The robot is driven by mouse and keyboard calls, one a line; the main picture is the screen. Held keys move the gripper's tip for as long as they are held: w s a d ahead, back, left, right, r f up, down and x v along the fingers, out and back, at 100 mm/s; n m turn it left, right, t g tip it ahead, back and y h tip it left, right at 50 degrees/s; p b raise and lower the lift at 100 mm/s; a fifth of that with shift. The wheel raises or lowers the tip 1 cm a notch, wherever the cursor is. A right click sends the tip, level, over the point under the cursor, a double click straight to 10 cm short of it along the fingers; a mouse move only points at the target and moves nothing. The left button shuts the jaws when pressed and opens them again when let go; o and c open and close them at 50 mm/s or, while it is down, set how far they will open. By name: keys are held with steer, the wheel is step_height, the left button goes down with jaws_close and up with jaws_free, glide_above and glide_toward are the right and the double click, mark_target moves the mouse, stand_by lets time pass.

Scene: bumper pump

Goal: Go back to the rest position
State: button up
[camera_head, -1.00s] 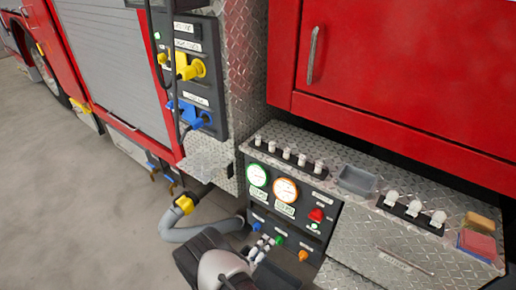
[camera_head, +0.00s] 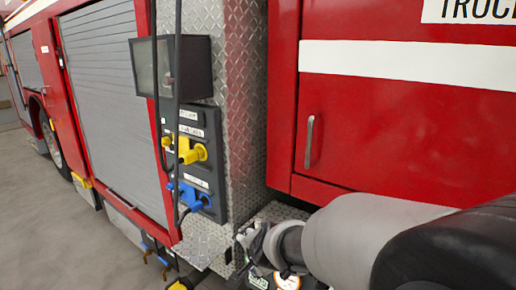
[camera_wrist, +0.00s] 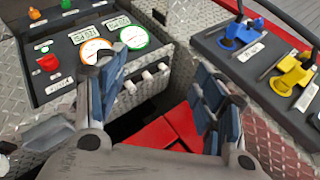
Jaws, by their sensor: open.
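My gripper (camera_wrist: 160,85) is open and empty in the wrist view, its two blue-padded fingers well apart. In the head view my gripper (camera_head: 255,245) is partly hidden by my own wrist and is in front of the lower pump panel. The pump panel (camera_wrist: 65,75) shows at the left of the wrist view, with a white-and-orange gauge (camera_wrist: 95,50), a green-ringed gauge (camera_wrist: 134,37) and a red knob (camera_wrist: 48,62). I cannot tell how far the fingers are from the panel.
A side panel with a yellow plug (camera_head: 192,153) and a blue plug (camera_head: 196,198) is left of my arm. A dark screen (camera_head: 185,66) hangs above it. A red cabinet door (camera_head: 380,125) is behind my arm. Open grey floor (camera_head: 50,220) lies at the left.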

steer(key=s+d+r+n+g+h, duration=0.1)
steer(key=s+d, duration=0.4)
steer(key=s, duration=0.5)
steer(key=s+d+r+n+g+h, duration=0.1)
steer(key=s+d+r+n, duration=0.1)
steer(key=s+d+n, duration=0.3)
steer(key=s+d+r+n+g, duration=0.1)
steer(key=s+d+n, duration=0.3)
steer(key=s, duration=1)
steer(key=shift+s+d+r+n+g+h, duration=0.3)
steer(key=shift+d+r+n+h, duration=0.1)
steer(key=shift+d+r, duration=0.5)
steer(key=shift+d+f, duration=0.1)
